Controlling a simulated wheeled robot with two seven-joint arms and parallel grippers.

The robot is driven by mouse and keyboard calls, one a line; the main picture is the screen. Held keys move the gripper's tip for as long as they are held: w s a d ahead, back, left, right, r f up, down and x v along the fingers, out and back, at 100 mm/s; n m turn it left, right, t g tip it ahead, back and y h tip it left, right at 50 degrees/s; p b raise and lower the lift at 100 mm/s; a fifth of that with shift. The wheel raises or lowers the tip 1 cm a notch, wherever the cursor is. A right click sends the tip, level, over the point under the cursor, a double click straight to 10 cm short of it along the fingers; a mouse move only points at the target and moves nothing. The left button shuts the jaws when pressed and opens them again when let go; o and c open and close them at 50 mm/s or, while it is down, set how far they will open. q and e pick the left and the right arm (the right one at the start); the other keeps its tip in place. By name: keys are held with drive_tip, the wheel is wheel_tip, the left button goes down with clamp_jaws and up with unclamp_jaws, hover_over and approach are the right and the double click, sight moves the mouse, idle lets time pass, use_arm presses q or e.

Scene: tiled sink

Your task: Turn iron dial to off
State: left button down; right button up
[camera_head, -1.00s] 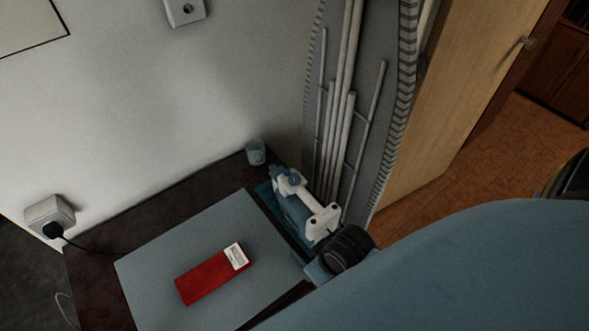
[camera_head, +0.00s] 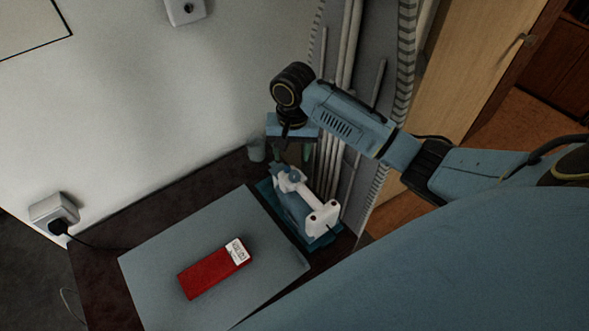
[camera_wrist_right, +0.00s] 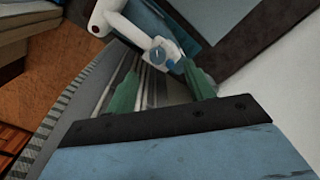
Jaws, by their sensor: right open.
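The white and blue iron (camera_head: 318,216) lies on a teal base (camera_head: 267,190) at the back right of the dark table. Its round blue dial (camera_head: 293,177) is on the end towards the wall. My right gripper (camera_head: 292,154) hangs above that end of the iron, fingers pointing down and apart. In the right wrist view the dial (camera_wrist_right: 158,56) shows between and beyond the green fingertips (camera_wrist_right: 161,68), and no contact is visible. The right gripper is open and empty. The dial's setting is too small to read. My left gripper is not in view.
A grey board (camera_head: 160,255) with a red box (camera_head: 213,272) covers most of the table. A wall socket (camera_head: 54,212) is at left.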

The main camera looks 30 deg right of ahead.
sight(295, 174)
drive_tip(key=shift+m, duration=0.6)
drive_tip(key=f, duration=0.3)
drive_tip(key=w+d+f+b, duration=0.1)
drive_tip(key=f, duration=0.3)
drive_tip(key=d+f, duration=0.1)
drive_tip(key=f, duration=0.3)
drive_tip(key=shift+w, duration=0.3)
drive_tip(key=c, duration=1)
drive_tip(key=shift+r+n+p, duration=0.15)
drive_tip(key=shift+n+p, duration=0.45)
drive_tip(key=shift+n, duration=0.1)
drive_tip(key=shift+n+p, duration=0.45)
drive_tip(key=shift+n, duration=0.45)
